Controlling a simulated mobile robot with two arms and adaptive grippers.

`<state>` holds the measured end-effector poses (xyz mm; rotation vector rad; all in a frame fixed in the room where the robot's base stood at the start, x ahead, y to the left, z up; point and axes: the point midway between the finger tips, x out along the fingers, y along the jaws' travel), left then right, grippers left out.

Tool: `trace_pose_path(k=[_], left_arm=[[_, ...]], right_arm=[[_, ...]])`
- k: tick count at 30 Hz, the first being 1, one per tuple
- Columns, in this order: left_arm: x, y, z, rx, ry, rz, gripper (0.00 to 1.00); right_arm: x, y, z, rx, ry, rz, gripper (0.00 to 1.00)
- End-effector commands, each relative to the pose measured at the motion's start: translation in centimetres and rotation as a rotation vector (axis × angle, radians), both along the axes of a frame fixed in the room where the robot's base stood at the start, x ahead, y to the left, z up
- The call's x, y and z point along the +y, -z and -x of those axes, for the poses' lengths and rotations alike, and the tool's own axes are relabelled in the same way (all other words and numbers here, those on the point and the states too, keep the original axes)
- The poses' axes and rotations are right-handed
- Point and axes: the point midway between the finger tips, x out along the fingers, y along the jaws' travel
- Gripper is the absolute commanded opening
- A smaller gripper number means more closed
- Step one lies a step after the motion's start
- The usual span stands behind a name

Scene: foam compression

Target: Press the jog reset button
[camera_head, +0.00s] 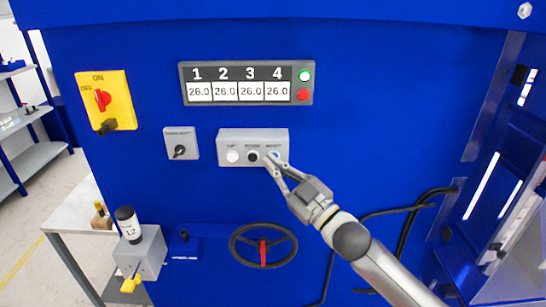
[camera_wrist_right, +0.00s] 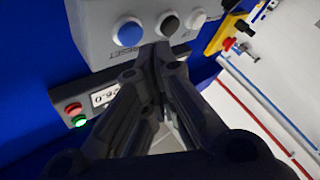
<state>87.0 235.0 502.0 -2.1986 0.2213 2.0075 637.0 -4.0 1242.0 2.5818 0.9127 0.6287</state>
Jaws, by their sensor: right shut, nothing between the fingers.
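The grey jog box (camera_head: 225,133) is on the blue machine front. It carries a white button (camera_head: 233,156), a black button (camera_head: 253,156) and a blue button at its right end. In the right wrist view the blue button (camera_wrist_right: 129,33) has "RESET" lettering beside it, with the black button (camera_wrist_right: 168,23) and white button (camera_wrist_right: 198,18) farther right. My right gripper (camera_head: 269,161) is shut and empty, its fingertips at the box's right part, partly covering the blue button in the head view. In the wrist view the fingertips (camera_wrist_right: 162,48) appear beside the blue and black buttons; contact cannot be told. My left gripper is out of view.
Above is a display (camera_head: 237,92) with a green button (camera_head: 305,76) and a red button (camera_head: 303,94). A grey switch box (camera_head: 172,145) and yellow ON switch (camera_head: 120,90) are to the left. A handwheel (camera_head: 263,232) is below, and black cables (camera_head: 405,225) hang at the right.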

Motion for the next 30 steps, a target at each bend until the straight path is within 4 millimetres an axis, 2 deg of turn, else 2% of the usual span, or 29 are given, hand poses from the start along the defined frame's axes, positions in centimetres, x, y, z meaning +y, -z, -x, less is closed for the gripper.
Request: trace_pose_path(k=[13, 30], left_arm=[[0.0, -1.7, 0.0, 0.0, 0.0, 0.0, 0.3], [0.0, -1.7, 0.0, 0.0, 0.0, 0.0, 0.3]], right_arm=[[0.0, -0.1, 4.3, 0.001, -0.001, -0.001, 0.0], [0.0, -0.1, 4.7, 0.0, 0.0, 0.0, 0.0]])
